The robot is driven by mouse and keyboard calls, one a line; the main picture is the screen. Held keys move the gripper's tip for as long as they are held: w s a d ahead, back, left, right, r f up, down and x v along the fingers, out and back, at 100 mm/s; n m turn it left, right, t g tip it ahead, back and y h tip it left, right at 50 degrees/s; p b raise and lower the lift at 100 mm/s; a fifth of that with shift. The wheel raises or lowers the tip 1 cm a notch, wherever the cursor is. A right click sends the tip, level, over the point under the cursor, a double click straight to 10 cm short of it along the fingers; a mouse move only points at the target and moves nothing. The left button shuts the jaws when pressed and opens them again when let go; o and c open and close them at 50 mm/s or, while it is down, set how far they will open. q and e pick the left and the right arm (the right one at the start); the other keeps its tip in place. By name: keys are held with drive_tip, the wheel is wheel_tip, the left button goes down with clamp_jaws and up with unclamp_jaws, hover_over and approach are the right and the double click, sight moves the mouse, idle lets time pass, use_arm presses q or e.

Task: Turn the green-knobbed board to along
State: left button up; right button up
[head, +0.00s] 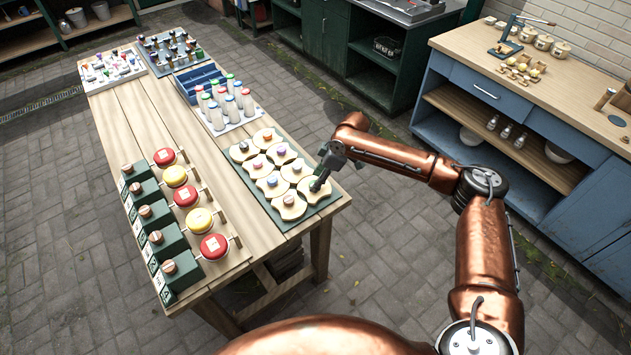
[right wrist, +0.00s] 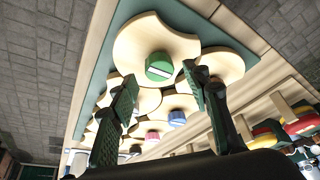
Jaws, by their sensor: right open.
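The green-knobbed board (right wrist: 140,38) is a pale wooden disc with scalloped sides at one corner of a grey-green tray (right wrist: 200,22). Its green knob (right wrist: 160,66) has a white line on top. In the head view this board (head: 322,196) is at the tray's front right, its knob mostly hidden by my right gripper (head: 318,183). In the right wrist view my right gripper (right wrist: 159,74) is open, its fingers on either side of the green knob, with no clear contact visible. My left gripper is out of view.
Several similar boards with other knob colours sit close around it, including one (head: 288,207) immediately left. Bottles (head: 228,105) stand behind the tray. A blue cabinet (head: 470,90) stands right across open paving.

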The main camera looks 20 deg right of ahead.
drive_tip(key=shift+w+a+f, duration=0.15)
drive_tip(key=shift+f, duration=0.6)
drive_tip(key=shift+a+f, duration=0.1)
drive_tip(key=shift+f, duration=0.05)
drive_tip(key=shift+c, duration=0.2)
drive_tip(key=c, duration=1.1)
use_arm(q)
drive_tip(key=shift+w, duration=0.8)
